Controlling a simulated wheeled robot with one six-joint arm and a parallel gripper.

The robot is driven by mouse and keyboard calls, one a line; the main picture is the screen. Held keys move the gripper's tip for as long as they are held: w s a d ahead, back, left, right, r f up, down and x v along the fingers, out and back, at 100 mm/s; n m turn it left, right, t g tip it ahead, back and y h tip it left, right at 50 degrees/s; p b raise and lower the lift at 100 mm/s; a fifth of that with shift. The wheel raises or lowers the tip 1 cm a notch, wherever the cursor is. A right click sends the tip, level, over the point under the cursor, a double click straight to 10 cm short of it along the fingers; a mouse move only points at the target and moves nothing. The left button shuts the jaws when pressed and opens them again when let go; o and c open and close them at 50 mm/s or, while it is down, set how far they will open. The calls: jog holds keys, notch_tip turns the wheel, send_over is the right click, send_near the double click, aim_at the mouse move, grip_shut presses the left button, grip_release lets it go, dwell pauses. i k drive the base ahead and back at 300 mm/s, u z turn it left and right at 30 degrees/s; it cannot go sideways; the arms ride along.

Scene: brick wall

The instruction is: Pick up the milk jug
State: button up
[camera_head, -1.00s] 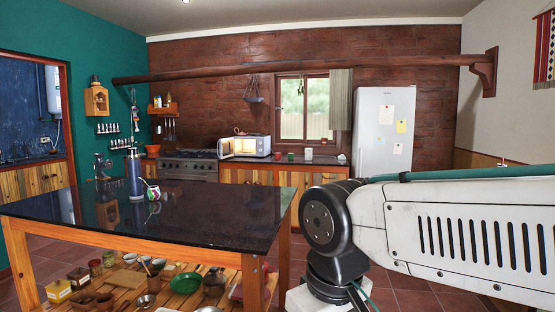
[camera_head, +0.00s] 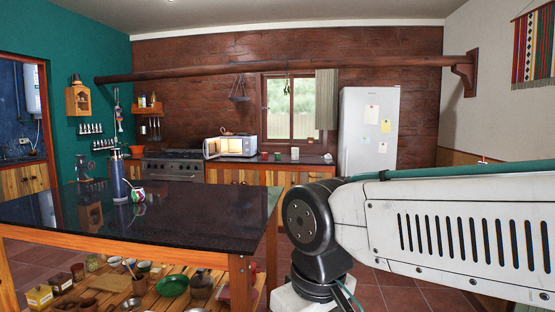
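I cannot make out a milk jug for certain in this view. The dark-topped table (camera_head: 190,222) stands in front of me to the left. On it are a tall blue flask (camera_head: 118,176) and a small red, white and green cup (camera_head: 138,195). Small vessels crowd its lower shelf, among them a dark lidded pot (camera_head: 201,284) and a green bowl (camera_head: 172,285); they are too small to tell whether one is a jug. My gripper is out of view; only white and dark links of my arm show at the right.
A counter (camera_head: 235,175) with a microwave (camera_head: 236,146) and small cups runs along the brick wall, with a stove (camera_head: 173,165) to its left. A white fridge (camera_head: 353,150) stands at the right. Tiled floor (camera_head: 393,296) shows between the table and my arm.

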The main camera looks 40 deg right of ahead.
aim_at(295, 151)
jog(key=z, duration=0.4)
jog(key=k, duration=0.5)
jog(key=z, duration=0.9)
jog(key=i, duration=1.75)
jog(key=z, duration=0.1)
jog(key=i, duration=3.95)
jog(key=u, duration=0.25)
jog(key=i, duration=2.05)
jog(key=u, duration=0.35)
jog(key=i, duration=1.05)
jog(key=u, duration=0.05)
